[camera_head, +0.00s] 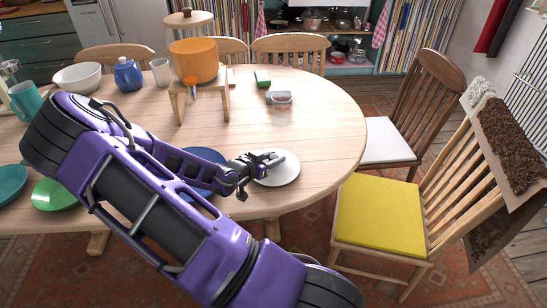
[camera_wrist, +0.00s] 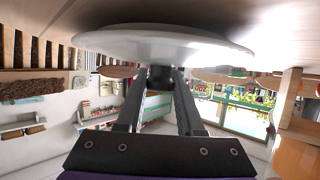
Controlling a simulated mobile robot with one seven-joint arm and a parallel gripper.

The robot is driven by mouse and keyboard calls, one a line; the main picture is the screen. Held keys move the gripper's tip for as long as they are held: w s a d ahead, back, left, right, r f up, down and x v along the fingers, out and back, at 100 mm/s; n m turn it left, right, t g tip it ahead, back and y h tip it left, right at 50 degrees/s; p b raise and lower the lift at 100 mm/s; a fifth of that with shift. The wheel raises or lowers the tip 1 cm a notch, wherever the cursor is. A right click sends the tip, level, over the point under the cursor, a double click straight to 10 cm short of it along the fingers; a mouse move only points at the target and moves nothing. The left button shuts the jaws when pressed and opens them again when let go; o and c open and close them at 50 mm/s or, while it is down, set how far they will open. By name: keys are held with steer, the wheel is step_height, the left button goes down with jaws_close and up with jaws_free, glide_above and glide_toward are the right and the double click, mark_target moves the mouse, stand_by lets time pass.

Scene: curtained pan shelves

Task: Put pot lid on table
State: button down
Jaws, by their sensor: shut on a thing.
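The pot lid (camera_head: 279,172) is a white round disc at the right front part of the wooden table (camera_head: 325,130). My gripper (camera_head: 268,160) is at its upper left side. In the wrist view, which appears upside down, the lid (camera_wrist: 165,42) spans the top. My gripper (camera_wrist: 160,74) is shut on its dark knob (camera_wrist: 160,78), which sits between the fingertips. The lid looks about level and lies very close to the tabletop (camera_wrist: 130,10). I cannot tell whether its rim touches the wood.
A blue plate (camera_head: 204,158) is left of the lid, partly hidden by my arm. An orange pot (camera_head: 194,62) stands on a small wooden stand (camera_head: 206,97) behind. A small clear container (camera_head: 280,99) and a green item (camera_head: 262,78) lie farther back. Chairs, one yellow-seated (camera_head: 378,213), stand right.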

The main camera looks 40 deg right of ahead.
steer(key=shift+f, duration=0.25)
steer(key=shift+c, duration=2.3)
jaws_free()
steer(key=c, duration=0.4)
steer(key=shift+a, duration=0.1)
steer(key=shift+p+v, duration=1.15)
steer(key=shift+v, duration=0.6)
